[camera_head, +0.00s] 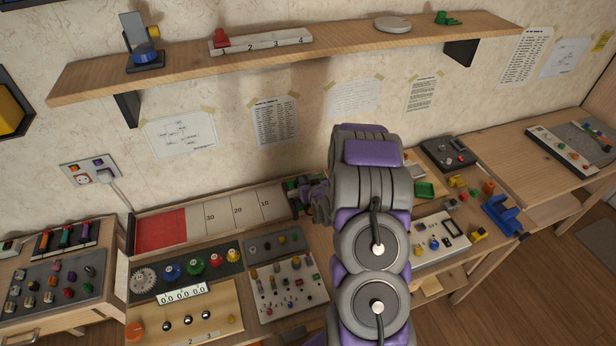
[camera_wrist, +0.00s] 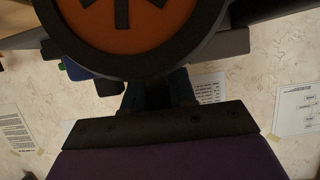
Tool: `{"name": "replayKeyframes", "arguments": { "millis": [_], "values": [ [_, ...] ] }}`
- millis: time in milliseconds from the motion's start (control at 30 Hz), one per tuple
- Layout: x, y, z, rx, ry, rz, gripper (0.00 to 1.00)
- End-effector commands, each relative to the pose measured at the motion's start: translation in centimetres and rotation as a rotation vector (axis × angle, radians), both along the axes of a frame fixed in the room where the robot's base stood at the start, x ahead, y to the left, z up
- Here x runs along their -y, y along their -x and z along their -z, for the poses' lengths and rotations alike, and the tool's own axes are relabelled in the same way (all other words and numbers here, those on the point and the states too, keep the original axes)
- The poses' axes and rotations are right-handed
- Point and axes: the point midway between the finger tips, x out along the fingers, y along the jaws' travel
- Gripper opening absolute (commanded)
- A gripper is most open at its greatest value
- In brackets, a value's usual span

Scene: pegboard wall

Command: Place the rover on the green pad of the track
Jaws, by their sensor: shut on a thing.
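The track (camera_head: 223,215) is a long board on the table with a red end at left, pale sections marked 30, 20 and 10, and a little green (camera_head: 291,185) showing at its right end. My gripper (camera_head: 305,192) is at that right end, largely hidden by my arm. In the wrist view, a large orange disc with a dark rim, like a wheel of the rover (camera_wrist: 135,22), fills the top, close against my gripper (camera_wrist: 160,92). My gripper is shut on the rover. The rover's underside and its contact with the track cannot be made out.
A panel with coloured knobs (camera_head: 187,293) and a peg board (camera_head: 285,287) lie in front of the track. A wooden shelf (camera_head: 345,48) hangs above. Small parts and a blue holder (camera_head: 502,216) stand right of my arm. The pale track sections are clear.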

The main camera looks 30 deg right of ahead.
Motion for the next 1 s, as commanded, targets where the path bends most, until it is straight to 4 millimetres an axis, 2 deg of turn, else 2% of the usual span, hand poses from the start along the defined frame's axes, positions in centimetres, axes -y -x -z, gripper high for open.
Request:
{"name": "replayKeyframes", "arguments": {
  "millis": [200, 400, 700, 900, 1000],
  "values": [
    [1.9, -3.4, 0.4, 0.002, 0.006, -0.002, 0.0],
    [3.6, -5.5, 0.5, 0.003, 0.005, -0.002, 0.0],
    [4.8, -6.6, 0.8, 0.002, 0.003, -0.001, 0.0],
    [4.6, -6.5, 4.0, -0.001, 0.001, -0.002, 0.0],
    [4.4, -6.5, 4.3, 0.0, 0.004, -0.002, 0.0]
  ]
}}
